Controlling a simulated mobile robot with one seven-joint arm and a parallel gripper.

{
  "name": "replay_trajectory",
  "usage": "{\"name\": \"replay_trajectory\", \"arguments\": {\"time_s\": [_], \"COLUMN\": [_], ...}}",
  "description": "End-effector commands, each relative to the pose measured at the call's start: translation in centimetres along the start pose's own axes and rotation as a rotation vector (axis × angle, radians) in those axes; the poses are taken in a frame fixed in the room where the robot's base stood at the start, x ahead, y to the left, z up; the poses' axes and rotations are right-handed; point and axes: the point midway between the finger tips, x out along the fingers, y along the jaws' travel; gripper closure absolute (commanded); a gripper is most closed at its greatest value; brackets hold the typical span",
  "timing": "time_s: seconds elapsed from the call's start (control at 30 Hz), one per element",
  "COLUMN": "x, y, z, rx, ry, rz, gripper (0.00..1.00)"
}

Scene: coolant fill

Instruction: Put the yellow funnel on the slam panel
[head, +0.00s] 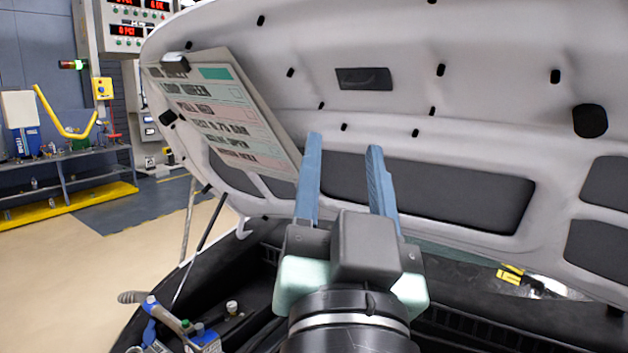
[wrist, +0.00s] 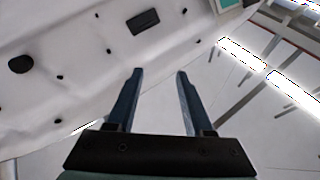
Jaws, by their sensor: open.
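My gripper (head: 345,143) is raised in front of the underside of the open hood, its two blue fingers apart with nothing between them. In the wrist view the gripper (wrist: 160,72) is also open and empty. I cannot make out the yellow funnel in either view. The slam panel cannot be identified; my arm covers the lower middle of the head view.
The open hood (head: 330,110) fills the upper right, with a printed sign (head: 232,118) on its left part. A thin rod (head: 203,240) stands at its left. Hoses and a blue device (head: 205,340) are at lower left. Small yellow marks (head: 510,274) show at right. Open floor (head: 80,290) lies left.

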Motion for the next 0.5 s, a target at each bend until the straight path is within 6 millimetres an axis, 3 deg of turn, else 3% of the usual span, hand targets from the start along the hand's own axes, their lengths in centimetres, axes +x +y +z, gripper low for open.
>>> {"name": "replay_trajectory", "arguments": {"time_s": [0.03,0.1,0.2,0.3,0.5], "x": [-0.3,-1.0,-1.8,-2.2,-2.2], "y": [-1.6,-3.1,-4.2,-4.6,-4.6], "z": [-3.1,-6.3,-9.0,-10.0,-9.9], "rx": [-0.055,-0.125,-0.185,-0.209,-0.211], "ry": [0.094,0.197,0.289,0.324,0.323], "rz": [-0.037,-0.064,-0.079,-0.083,-0.082], "gripper": [0.48,0.48,0.48,0.48,0.48]}}
